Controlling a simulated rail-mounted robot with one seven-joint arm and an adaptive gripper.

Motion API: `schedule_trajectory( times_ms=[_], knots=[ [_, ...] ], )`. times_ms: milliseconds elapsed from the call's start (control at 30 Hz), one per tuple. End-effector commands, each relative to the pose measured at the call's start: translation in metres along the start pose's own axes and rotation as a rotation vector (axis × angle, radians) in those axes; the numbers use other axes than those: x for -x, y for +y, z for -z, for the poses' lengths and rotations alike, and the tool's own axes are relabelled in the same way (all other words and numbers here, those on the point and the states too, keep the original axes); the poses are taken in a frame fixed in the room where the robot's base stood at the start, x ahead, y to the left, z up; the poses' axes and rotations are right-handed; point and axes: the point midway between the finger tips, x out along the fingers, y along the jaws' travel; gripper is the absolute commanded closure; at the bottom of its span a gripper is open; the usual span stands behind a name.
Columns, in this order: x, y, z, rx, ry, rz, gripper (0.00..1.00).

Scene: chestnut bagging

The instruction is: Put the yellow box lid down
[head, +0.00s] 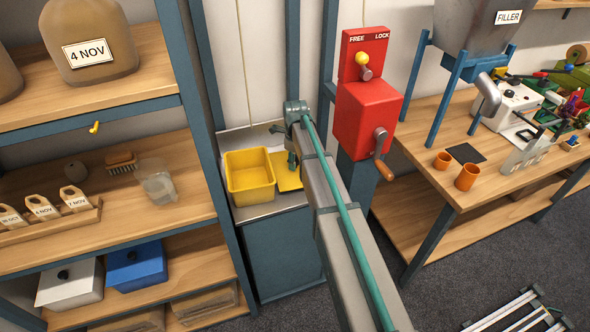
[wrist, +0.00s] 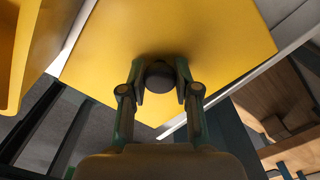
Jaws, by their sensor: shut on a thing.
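The yellow box (head: 249,176) stands open on a grey-topped cabinet between the shelf and the red lever unit. The yellow lid (head: 288,178) is flat and just right of the box in the head view, partly hidden by my arm. In the wrist view the lid (wrist: 190,40) fills the upper middle, with a dark round knob (wrist: 160,77). My gripper (wrist: 160,84) is shut on the knob, one finger on each side. The box edge (wrist: 25,50) shows at left in the wrist view. Whether the lid touches the cabinet top cannot be told.
The cabinet top (head: 262,211) has a narrow bare strip in front of the box. A shelf post (head: 205,140) stands close on the left. A red box with a crank (head: 368,115) is on the right. A workbench (head: 430,170) with orange cups stands farther right.

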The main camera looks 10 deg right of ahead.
Motion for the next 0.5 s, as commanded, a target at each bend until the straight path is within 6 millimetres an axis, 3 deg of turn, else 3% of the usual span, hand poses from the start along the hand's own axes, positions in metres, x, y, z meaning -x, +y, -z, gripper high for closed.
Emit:
schedule_trajectory(
  times_ms=[33,100,500],
  knots=[
    [-0.0144,0.0015,0.0009,0.0,0.001,-0.001,1.0],
    [-0.0203,0.0016,0.0008,0.0,0.0,0.0,1.0],
    [-0.0223,0.0016,0.0007,0.001,0.0,0.0,1.0]
  ],
)
